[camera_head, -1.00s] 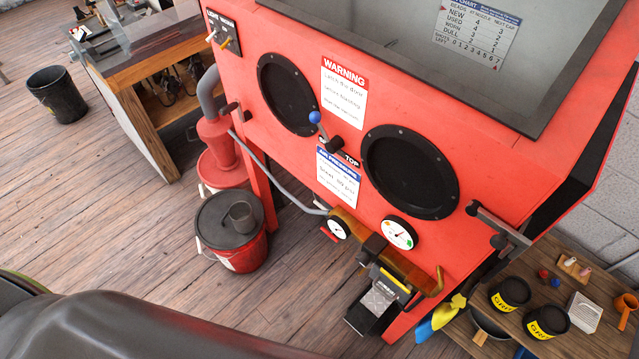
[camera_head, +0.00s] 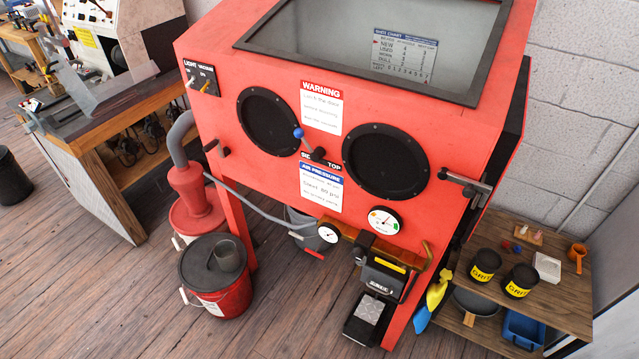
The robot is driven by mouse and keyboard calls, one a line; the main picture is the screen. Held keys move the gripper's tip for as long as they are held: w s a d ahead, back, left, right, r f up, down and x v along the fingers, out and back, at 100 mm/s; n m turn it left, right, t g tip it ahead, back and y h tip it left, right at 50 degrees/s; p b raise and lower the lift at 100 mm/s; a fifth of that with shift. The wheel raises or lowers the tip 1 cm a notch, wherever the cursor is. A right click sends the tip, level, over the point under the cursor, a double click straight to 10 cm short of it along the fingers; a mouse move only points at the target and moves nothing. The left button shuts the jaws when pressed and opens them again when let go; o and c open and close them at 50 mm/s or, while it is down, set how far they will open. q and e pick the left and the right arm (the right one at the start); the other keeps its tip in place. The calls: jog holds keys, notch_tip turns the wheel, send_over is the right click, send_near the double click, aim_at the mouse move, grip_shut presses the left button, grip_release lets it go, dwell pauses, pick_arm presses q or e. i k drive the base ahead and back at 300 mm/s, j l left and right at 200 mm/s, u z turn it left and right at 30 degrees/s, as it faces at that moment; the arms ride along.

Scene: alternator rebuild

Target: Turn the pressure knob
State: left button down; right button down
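A red blasting cabinet (camera_head: 225,95) stands in the middle of the view. On its lower front is an air fitting with a small dial gauge (camera_head: 328,233) and a larger dial gauge (camera_head: 384,220) with coloured bands. A black knob-like part (camera_head: 364,242) sits between the gauges; I cannot tell for certain that it is the pressure knob. An air pressure label (camera_head: 320,186) is above the small gauge. A blue-tipped lever (camera_head: 298,133) is beside the SIDE/TOP plate. Neither of my grippers is in view.
A black foot pedal (camera_head: 366,318) is on the floor below the cabinet. A lidded red bucket (camera_head: 222,292) stands at front left. A low wooden shelf (camera_head: 560,305) with black grit tubs (camera_head: 486,265) is at the right. Open wood floor lies in front.

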aim_at(357, 254)
jog(key=i+j+z, duration=0.15)
jog(key=j, duration=0.3)
jog(key=i+j+z, duration=0.1)
jog(key=j, duration=0.4)
jog(key=i+j+z, duration=0.15)
jog(key=j, duration=0.35)
jog(key=i+j+z, duration=0.15)
jog(key=j, duration=0.35)
